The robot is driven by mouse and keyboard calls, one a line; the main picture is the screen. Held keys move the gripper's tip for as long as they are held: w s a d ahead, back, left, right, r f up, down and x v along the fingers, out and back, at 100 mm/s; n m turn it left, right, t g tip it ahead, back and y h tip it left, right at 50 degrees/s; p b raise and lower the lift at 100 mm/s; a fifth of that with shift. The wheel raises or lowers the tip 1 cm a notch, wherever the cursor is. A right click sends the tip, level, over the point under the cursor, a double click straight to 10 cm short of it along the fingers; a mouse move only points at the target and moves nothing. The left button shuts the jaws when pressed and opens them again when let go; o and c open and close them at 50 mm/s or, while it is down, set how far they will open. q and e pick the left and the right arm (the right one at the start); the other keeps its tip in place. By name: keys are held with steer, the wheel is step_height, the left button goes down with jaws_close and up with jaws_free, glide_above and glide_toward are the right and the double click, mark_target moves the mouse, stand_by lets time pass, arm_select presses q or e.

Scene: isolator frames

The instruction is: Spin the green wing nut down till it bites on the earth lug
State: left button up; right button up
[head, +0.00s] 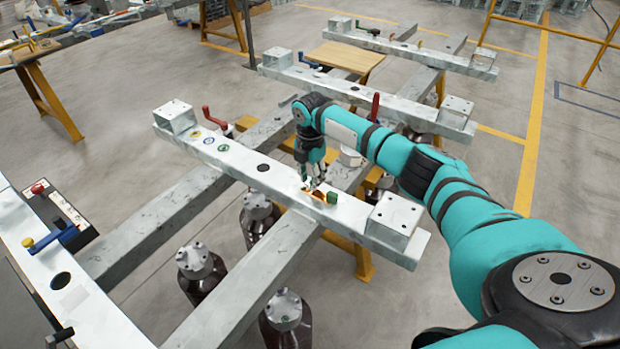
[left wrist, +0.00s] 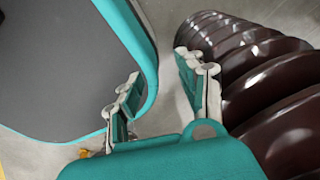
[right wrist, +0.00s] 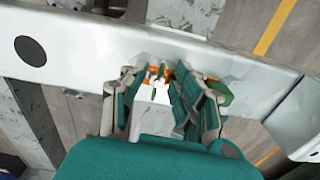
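My right gripper (right wrist: 157,75) points down at the pale steel beam (right wrist: 75,45), its fingers apart around a small bright spot. Orange-copper metal, likely the earth lug (right wrist: 150,72), shows between and beside the fingertips. A green piece (right wrist: 223,93) sits just right of the right finger, partly hidden by it; I cannot tell whether it is the wing nut. It also shows in the head view (head: 332,198), just right of the right gripper (head: 316,182). The stud and any contact are too small to make out. My left gripper (left wrist: 158,78) is open and empty, beside brown ribbed discs.
A square steel block (head: 394,220) stands on the beam's right end. A red lever (head: 214,120) stands towards its left end. Brown insulators (head: 285,312) hang below the frame. Another beam (head: 75,298) lies nearer, at left, with a blue-handled clamp (head: 62,237).

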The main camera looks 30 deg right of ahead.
steer(key=shift+f, duration=0.2)
jaws_close()
arm_select(q)
steer(key=shift+s, duration=0.7)
